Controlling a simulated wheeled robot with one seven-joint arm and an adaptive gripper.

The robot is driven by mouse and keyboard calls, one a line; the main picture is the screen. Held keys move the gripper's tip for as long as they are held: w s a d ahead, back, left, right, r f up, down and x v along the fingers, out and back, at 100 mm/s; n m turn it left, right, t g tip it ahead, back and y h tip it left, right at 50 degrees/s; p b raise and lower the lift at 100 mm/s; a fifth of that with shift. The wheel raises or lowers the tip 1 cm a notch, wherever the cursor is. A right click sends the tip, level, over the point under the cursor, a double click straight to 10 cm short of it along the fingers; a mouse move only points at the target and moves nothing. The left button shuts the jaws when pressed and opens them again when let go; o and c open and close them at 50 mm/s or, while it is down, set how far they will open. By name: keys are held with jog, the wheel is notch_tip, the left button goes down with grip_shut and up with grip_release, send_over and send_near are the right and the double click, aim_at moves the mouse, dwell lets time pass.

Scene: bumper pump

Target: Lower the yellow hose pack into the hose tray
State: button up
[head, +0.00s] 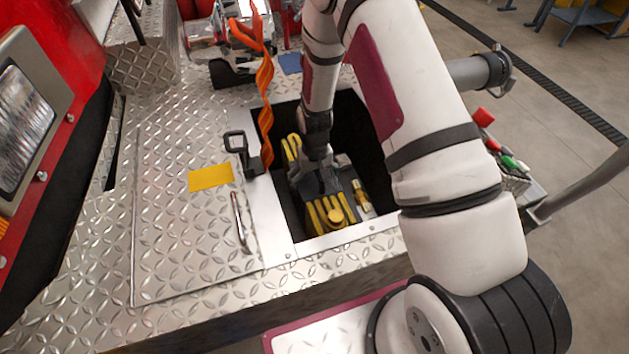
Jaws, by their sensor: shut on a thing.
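The yellow hose pack (330,214) is a bundle of yellow loops with a dark wrap over its middle. It sits inside the opening of the hose tray (345,240), a dark rectangular well with a bright metal rim. My gripper (320,182) points down into the well and is shut on the pack's dark middle. The fingertips are partly hidden by the wrist and the dark wrap. Brass-coloured fittings (361,197) show at the pack's right side. I cannot tell whether the pack touches the tray floor.
An orange strap (264,110) hangs by the well's left edge. A black bracket (243,152) stands on the rim there. A yellow plate (210,177) and a handle (240,222) lie on the diamond-plate deck (180,240). A grey pipe (480,72) is at the right.

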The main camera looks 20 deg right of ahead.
jog(key=shift+w+f+b, duration=0.1)
jog(key=shift+f+b, duration=0.25)
jog(key=shift+f, duration=0.05)
dwell(0.4)
jog(key=o, duration=1.6)
jog(key=shift+o, duration=0.2)
jog(key=shift+f, duration=0.1)
jog(key=shift+r+p, duration=2.9)
jog(key=shift+r, duration=3.15)
